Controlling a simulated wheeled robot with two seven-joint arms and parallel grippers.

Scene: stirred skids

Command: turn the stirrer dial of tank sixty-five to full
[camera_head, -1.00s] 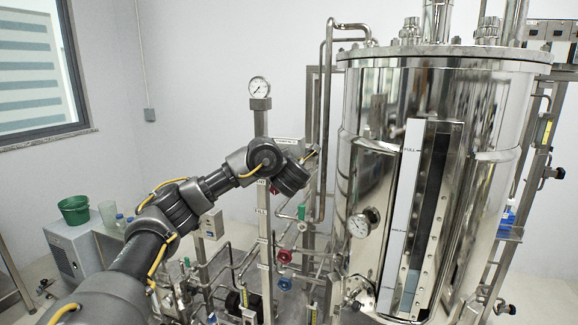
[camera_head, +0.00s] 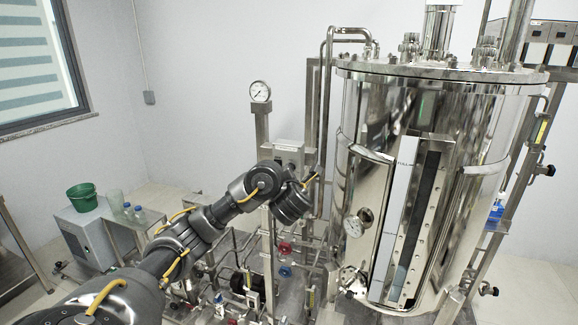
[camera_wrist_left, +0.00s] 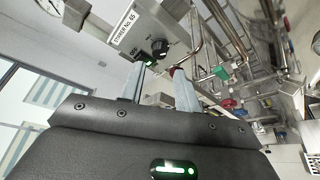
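The stirrer box (camera_wrist_left: 170,22) carries a label reading "STIRRER No. 65" (camera_wrist_left: 125,27) in the left wrist view, where it appears tilted. A black round dial (camera_wrist_left: 160,47) with a light mark sits on its face; I cannot read its setting. In the head view a grey box (camera_head: 289,150) stands on the post just behind my left wrist; its face is too small to read. My left gripper (camera_wrist_left: 160,72) is open and empty, its two fingers apart, with the dial beyond the gap and not touched. In the head view its fingertips (camera_head: 312,178) are small. My right gripper is not in view.
A large steel tank (camera_head: 440,130) stands close on the right. A pressure gauge (camera_head: 260,91) tops the post. Vertical pipes (camera_head: 325,120) run beside the box, and pipes with red (camera_head: 285,248) and blue valves lie below. A green bucket (camera_head: 82,197) is far left.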

